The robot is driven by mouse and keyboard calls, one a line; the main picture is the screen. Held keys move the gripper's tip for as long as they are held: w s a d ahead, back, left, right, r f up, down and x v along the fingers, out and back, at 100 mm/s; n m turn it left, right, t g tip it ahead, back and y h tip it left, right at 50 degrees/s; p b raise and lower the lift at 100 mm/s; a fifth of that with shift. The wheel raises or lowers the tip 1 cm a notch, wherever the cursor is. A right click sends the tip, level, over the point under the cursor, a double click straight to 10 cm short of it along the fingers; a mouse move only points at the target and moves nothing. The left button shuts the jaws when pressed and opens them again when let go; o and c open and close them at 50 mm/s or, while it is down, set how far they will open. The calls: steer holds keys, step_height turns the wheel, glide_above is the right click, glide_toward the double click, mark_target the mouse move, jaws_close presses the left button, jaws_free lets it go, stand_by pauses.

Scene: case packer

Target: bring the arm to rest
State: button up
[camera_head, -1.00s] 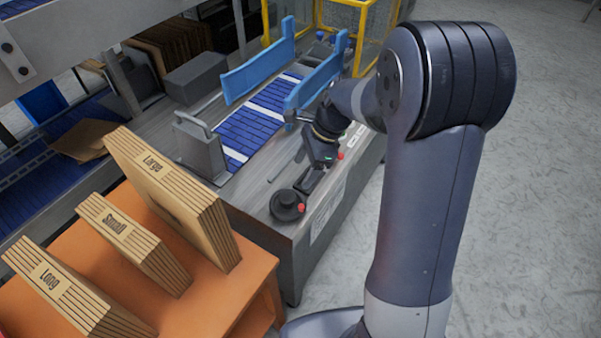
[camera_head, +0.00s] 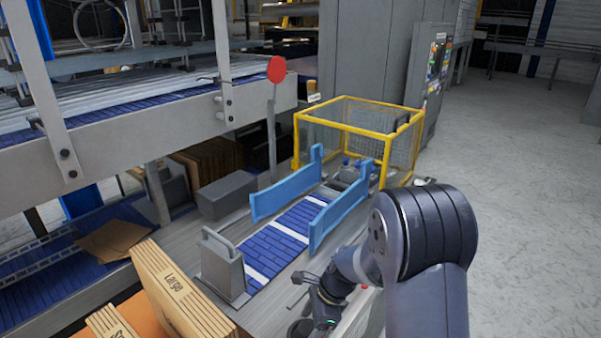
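My arm (camera_head: 425,245) rises at the lower right of the head view and bends left over the near edge of the case packer. My gripper (camera_head: 305,298) is at the arm's end, small and dark, beside the machine's near edge. Its fingers are too small and partly hidden, so I cannot tell whether they are open or shut. I see no object held in it.
The blue belt (camera_head: 275,242) runs between two blue side guides (camera_head: 287,194). A yellow guard cage (camera_head: 345,135) stands beyond. Bundled cardboard marked Large (camera_head: 172,285) is at lower left. A red round paddle (camera_head: 276,69) stands at the back. Floor at right is clear.

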steer(key=shift+a+f, duration=0.2)
steer(key=shift+f, duration=0.25)
steer(key=shift+r, duration=0.1)
